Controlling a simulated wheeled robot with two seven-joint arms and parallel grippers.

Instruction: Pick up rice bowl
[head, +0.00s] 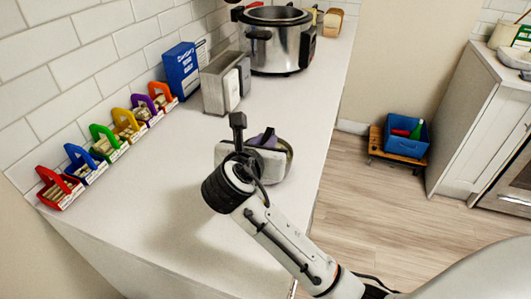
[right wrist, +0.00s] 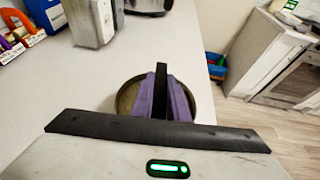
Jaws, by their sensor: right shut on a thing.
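The rice bowl (head: 289,161) is a round bowl with an olive-brown side, over the counter and mostly hidden behind my right gripper in the head view. In the right wrist view the bowl (right wrist: 127,97) shows its dark inside around the fingers. My right gripper (head: 268,139) points away from me at the bowl. Its purple-padded fingers (right wrist: 165,92) reach down into the bowl and are shut on it. The exact contact point is hidden. I cannot tell whether the bowl touches the counter. My left gripper is out of view.
The white counter (head: 190,200) is clear at the front left. Behind the bowl stand a grey toaster (head: 220,85), a blue box (head: 181,70) and a steel cooker (head: 277,42). Several coloured racks (head: 103,142) line the tiled wall.

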